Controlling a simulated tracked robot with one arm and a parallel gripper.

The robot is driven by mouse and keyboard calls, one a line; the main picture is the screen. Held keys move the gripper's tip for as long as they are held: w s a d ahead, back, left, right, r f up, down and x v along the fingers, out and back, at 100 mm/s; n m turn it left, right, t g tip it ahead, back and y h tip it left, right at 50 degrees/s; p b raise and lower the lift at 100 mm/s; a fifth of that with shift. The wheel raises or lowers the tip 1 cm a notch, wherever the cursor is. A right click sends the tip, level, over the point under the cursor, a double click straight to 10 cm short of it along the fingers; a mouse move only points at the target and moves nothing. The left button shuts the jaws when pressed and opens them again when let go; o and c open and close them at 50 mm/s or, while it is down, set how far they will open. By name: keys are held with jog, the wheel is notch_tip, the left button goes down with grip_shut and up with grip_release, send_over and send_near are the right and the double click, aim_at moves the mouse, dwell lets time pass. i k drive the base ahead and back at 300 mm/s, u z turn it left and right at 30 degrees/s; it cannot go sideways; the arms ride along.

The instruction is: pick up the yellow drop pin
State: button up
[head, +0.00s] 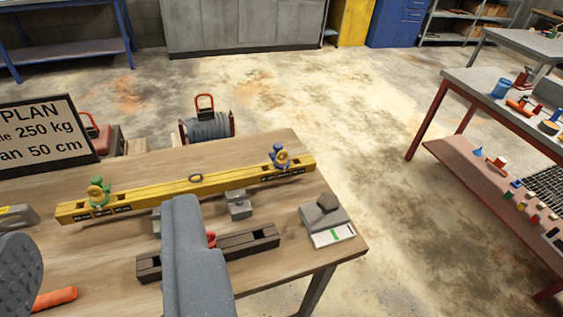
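I cannot make out for certain which thing is the yellow drop pin. A yellow beam (150,196) lies across the wooden table on grey blocks, with a ring on top near its middle. A green fitting (97,186) with a round yellow part (97,197) is near the beam's left end. A blue fitting (276,151) with another round yellow part (282,159) is near its right end. My gripper (100,222) is open, its grey fingers wide apart at the lower left, this side of the beam. The right finger hides part of the dark slotted bar and a red piece.
The dark slotted bar (252,243) lies in front of the beam. A grey block (323,215) and a white card (333,236) are near the table's right edge. An orange handle (54,299) lies at lower left. A sign (42,132) stands at left. Open floor separates another bench.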

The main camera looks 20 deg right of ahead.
aim_at(280, 160)
jog(key=z, duration=2.55)
jog(key=i, duration=2.15)
jog(key=u, duration=1.9)
